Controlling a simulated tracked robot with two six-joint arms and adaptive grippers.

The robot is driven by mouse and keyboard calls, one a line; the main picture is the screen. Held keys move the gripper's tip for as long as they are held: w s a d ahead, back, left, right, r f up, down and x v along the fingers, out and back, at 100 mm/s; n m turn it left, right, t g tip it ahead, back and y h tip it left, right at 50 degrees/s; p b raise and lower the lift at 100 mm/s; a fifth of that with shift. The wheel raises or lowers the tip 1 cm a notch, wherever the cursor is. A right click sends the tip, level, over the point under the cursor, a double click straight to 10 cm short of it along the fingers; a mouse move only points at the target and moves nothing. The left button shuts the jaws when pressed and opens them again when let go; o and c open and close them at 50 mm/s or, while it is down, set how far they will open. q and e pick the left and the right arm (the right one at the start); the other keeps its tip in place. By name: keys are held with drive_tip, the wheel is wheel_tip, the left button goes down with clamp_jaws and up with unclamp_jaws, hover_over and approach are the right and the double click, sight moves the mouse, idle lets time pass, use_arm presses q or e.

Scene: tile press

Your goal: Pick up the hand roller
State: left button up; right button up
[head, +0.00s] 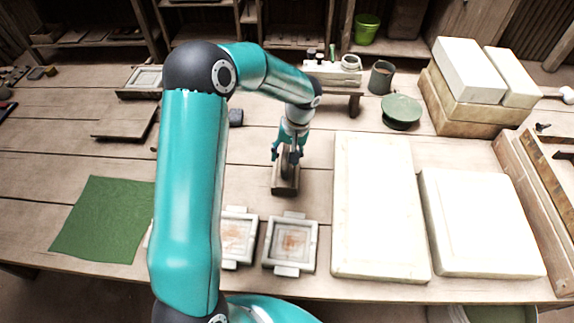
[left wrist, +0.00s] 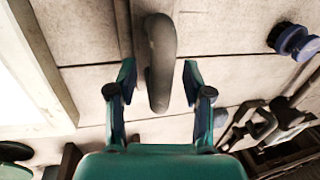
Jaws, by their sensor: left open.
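The hand roller (head: 287,171) stands on a small wooden block (head: 285,189) near the middle of the bench, partly hidden by my left gripper. In the left wrist view its dark grey rounded handle (left wrist: 160,50) reaches between my fingers. My left gripper (head: 288,154) is directly above the roller and points down. In the left wrist view the left gripper (left wrist: 158,80) is open, one finger on each side of the handle, with gaps visible on both sides. My right gripper is in neither view.
Two framed tile moulds (head: 291,243) lie in front of the roller, one partly behind my arm. Large white slabs (head: 375,205) lie to the right. A green cloth (head: 105,220) lies left. A low wooden shelf (head: 340,92) and a grey cup (head: 381,77) stand behind.

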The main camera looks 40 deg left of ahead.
use_arm(q)
clamp_jaws()
drive_tip(key=shift+r, duration=0.1)
idle(0.4)
wheel_tip(320, 180, up, 20)
idle(0.7)
